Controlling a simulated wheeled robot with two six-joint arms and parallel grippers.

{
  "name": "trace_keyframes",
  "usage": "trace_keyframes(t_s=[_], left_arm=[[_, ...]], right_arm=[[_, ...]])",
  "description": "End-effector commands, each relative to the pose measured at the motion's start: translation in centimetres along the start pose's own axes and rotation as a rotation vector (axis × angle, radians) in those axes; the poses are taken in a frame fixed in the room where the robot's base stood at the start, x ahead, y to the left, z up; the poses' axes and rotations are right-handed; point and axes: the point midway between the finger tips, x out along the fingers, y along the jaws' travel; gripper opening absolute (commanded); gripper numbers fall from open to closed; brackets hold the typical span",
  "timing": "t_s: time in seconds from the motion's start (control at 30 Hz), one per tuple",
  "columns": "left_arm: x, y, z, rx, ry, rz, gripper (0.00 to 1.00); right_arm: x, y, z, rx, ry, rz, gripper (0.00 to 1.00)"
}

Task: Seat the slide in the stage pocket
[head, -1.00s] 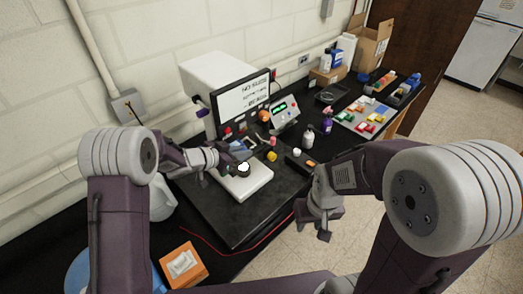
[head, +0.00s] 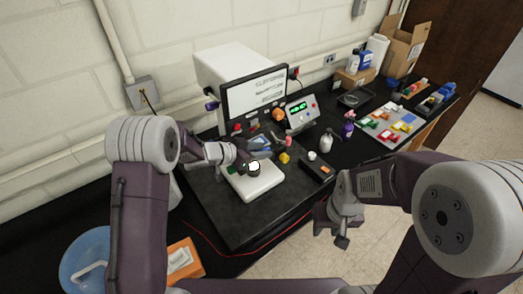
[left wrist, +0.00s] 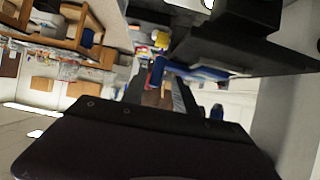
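A white stage block (head: 258,184) stands on the black bench mat under the microscope-like instrument. A bright white spot with a dark rim (head: 254,167) shows on it. My left gripper (head: 243,162) is over the back left of the stage, close to the bright spot. In the left wrist view its two fingers (left wrist: 160,88) stand apart, with a small blue patch between or beyond them; I cannot tell whether that is held. I cannot make out the slide or the stage pocket. My right gripper (head: 332,236) hangs low in front of the bench, its fingers unclear.
A white instrument with a screen (head: 254,93) stands behind the stage. A control box with a green display (head: 298,111), a small bottle (head: 326,141) and a black tray (head: 317,167) stand to the right.

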Motion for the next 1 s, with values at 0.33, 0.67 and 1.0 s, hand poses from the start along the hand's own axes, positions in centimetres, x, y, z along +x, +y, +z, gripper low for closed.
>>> trace_keyframes(t_s=[0.33, 0.67, 1.0], left_arm=[[-1.8, -0.1, 0.0, 0.001, 0.001, -0.004, 0.36], [-8.8, -0.2, 0.0, 0.001, 0.002, -0.005, 0.36], [-12.1, 0.0, 0.0, 0.0, 0.0, -0.001, 0.36]], right_arm=[[0.4, 0.0, 0.0, 0.0, 0.0, 0.0, 0.36], [1.1, 0.0, 0.1, 0.0, 0.0, 0.0, 0.36], [1.2, 0.0, 0.1, 0.0, 0.0, 0.0, 0.36]])
